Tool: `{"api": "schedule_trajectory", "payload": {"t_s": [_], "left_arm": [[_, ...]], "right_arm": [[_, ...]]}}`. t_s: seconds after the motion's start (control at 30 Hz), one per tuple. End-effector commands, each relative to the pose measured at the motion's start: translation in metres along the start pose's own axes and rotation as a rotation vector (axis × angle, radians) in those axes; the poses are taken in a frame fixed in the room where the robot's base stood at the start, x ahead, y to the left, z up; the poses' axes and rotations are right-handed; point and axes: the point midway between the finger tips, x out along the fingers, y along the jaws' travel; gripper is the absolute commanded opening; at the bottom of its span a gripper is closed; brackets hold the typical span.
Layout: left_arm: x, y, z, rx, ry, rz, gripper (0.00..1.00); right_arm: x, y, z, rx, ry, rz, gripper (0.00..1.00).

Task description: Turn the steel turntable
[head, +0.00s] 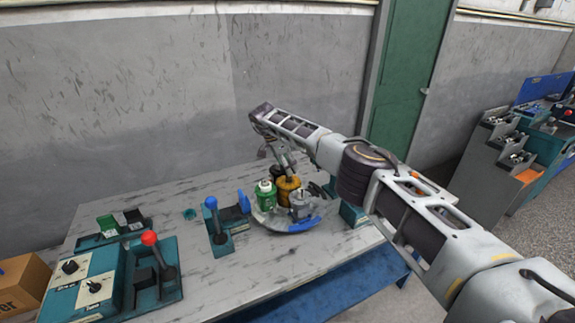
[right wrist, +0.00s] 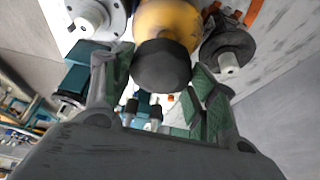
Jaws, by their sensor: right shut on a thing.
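The round steel turntable (head: 268,221) sits on the worktable near its right side, with a blue piece (head: 300,226) at its front edge. On it stand a green bottle (head: 265,197), a yellow cylinder (head: 289,190) and a grey metal motor part (head: 302,207). My right gripper (head: 284,168) reaches down from above at the yellow cylinder. My left gripper is out of view.
A blue-knobbed lever (head: 212,210) stands left of the turntable. A control box with a red-knobbed lever (head: 150,240) is further left, beside a cardboard box (head: 22,285). The worktable's (head: 235,275) front middle is clear. A grey wall is behind.

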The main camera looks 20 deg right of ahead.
Motion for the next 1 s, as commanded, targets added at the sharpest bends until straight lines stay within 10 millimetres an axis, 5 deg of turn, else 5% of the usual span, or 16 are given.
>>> {"api": "schedule_trajectory", "payload": {"t_s": [0.2, 0.23, 0.37, 1.0], "left_arm": [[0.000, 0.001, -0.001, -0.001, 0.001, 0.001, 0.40], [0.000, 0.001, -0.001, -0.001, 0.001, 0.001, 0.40], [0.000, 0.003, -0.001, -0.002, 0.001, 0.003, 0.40], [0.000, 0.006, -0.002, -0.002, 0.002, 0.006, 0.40]], "right_arm": [[-0.001, -0.001, 0.000, 0.001, 0.000, -0.003, 0.15], [-0.001, -0.001, -0.001, 0.001, 0.000, -0.003, 0.62], [-0.001, -0.001, 0.000, 0.000, 0.000, -0.002, 0.78], [-0.015, -0.001, 0.000, -0.001, -0.001, -0.003, 0.79]]}}
